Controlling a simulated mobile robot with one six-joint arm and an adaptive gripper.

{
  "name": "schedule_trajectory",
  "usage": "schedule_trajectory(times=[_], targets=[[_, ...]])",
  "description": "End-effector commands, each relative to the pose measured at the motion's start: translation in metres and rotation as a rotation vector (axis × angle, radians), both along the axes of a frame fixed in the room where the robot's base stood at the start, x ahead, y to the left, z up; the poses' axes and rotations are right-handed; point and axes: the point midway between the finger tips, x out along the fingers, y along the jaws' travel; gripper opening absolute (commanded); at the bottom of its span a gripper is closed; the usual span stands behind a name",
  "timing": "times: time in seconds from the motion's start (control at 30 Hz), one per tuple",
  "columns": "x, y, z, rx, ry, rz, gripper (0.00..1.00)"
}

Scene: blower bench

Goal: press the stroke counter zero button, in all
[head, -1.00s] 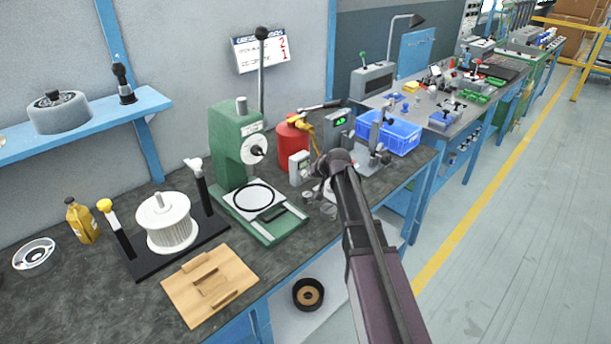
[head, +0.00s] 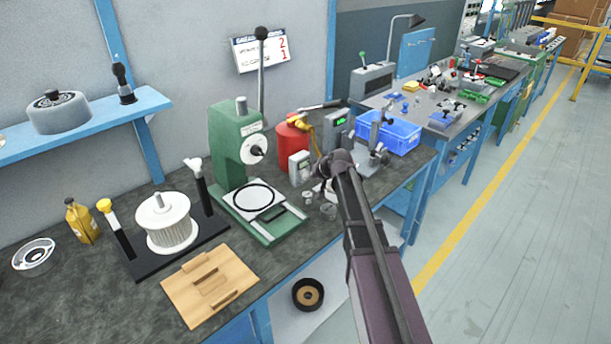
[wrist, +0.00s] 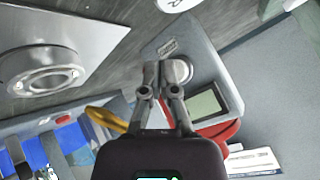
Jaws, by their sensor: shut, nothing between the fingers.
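The stroke counter is a small light-grey box (head: 299,167) on the bench, just right of the green press. In the wrist view the counter (wrist: 200,50) lies under my fingers, with a grey-green display (wrist: 208,106), a small label and a round pale button (wrist: 182,70). My gripper (wrist: 157,66) is shut and empty. Its fingertips are right beside the button and overlap its left edge in that view; I cannot tell whether they touch it. In the head view my wrist hides most of the gripper.
The green press (head: 233,148) stands left of the counter and a red can (head: 289,145) stands behind it. Small clear cups (head: 328,211) sit in front. A blue bin (head: 392,136) and a metal stand (head: 372,160) are to the right.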

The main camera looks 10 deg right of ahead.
Motion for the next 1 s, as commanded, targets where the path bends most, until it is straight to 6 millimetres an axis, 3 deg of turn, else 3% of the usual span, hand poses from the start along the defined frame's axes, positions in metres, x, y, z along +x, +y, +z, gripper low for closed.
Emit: schedule_trajectory(times=[0.63, 1.0], targets=[[-0.007, -0.005, 0.000, 0.000, 0.001, 0.000, 0.00], [-0.026, -0.018, 0.000, 0.001, 0.000, -0.001, 0.00]])
